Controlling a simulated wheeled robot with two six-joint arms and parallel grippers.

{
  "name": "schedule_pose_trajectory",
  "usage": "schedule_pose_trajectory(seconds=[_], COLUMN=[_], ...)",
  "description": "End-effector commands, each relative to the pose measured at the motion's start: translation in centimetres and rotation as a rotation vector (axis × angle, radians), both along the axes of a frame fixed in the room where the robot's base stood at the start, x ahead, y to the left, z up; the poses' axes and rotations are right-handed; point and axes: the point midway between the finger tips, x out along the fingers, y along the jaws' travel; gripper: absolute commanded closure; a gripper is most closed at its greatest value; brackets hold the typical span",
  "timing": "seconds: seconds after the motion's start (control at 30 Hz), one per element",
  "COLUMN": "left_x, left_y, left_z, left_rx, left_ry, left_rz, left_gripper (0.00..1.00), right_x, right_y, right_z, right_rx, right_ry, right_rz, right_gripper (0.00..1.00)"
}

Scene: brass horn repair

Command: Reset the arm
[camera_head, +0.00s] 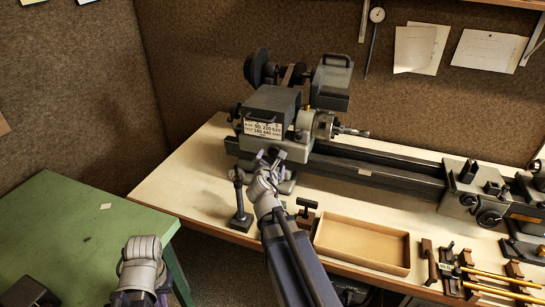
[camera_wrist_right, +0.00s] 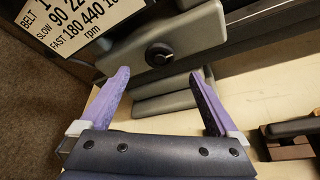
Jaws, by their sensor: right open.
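My right gripper (camera_head: 271,155) is in front of the lathe headstock (camera_head: 270,108), over the bench. In the right wrist view its two purple fingers (camera_wrist_right: 160,92) are spread apart with nothing between them. The grey base of the lathe (camera_wrist_right: 175,45) lies just beyond the fingertips. My left arm shows only as a wrist part (camera_head: 142,265) at the bottom left of the head view. Its gripper fingers are not visible.
A shallow wooden tray (camera_head: 362,244) lies on the bench right of my right arm. A dark upright stand (camera_head: 240,205) is close on its left. Brass rods (camera_head: 500,275) rest on holders at the right. A green table (camera_head: 75,235) stands at the left.

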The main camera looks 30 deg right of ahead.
Motion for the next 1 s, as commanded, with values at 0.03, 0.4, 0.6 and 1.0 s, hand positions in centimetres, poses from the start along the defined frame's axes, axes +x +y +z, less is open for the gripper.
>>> schedule_pose_trajectory(seconds=[0.03,0.4,0.6,1.0], left_x=[0.0,0.0,0.0,0.0], left_y=[0.0,0.0,0.0,0.0], left_z=[0.0,0.0,0.0,0.0], left_rx=[0.0,0.0,0.0,0.0], left_ry=[0.0,0.0,0.0,0.0], left_rz=[0.0,0.0,0.0,0.0], left_gripper=[1.0,1.0,1.0,1.0], right_x=[0.0,0.0,-0.9,-9.3], right_y=[0.0,0.0,0.9,13.1], right_z=[0.0,0.0,-2.0,-13.0], right_rx=[0.0,0.0,0.205,1.258], right_ry=[0.0,0.0,-0.04,-0.114], right_rz=[0.0,0.0,-0.102,-0.978], right_gripper=[0.04,0.04,0.04,0.04])
